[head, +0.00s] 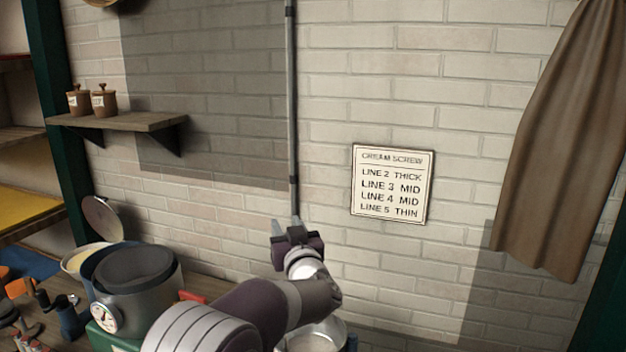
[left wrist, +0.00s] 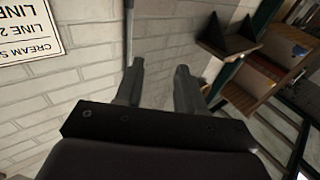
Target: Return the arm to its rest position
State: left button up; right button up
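My left arm rises from the bottom of the head view, and its gripper (head: 286,222) is raised in front of the white brick wall, by the vertical pipe. In the left wrist view the left gripper's two fingers (left wrist: 160,85) stand apart with a gap between them. Nothing is between the fingers, so the gripper is open and empty. My right gripper does not show in either view.
A cream screw sign (head: 391,186) hangs on the wall right of the gripper. A wooden shelf (head: 130,121) with two brown jars is at left. Below it stand a metal pot with a dial (head: 138,292) and a bowl. A brown curtain (head: 566,150) hangs at right.

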pick_arm(q)
jog(key=s+a+f+m+g+h, duration=0.2)
jog(key=s+a+f+g+h, duration=0.15)
jog(key=s+f, duration=0.4)
jog(key=s+a+f+m+g+h, duration=0.25)
jog(key=s+f+g, duration=0.25)
jog(key=s+f, duration=0.3)
jog(key=s+a+f+g, duration=0.3)
jog(key=s+f+g, duration=0.1)
jog(key=s, duration=0.7)
jog(key=s+a+f+g, duration=0.4)
jog(key=s+f, duration=0.1)
jog(key=s, duration=0.6)
jog(key=shift+a+f+n, duration=0.2)
jog(key=shift+n, duration=0.25)
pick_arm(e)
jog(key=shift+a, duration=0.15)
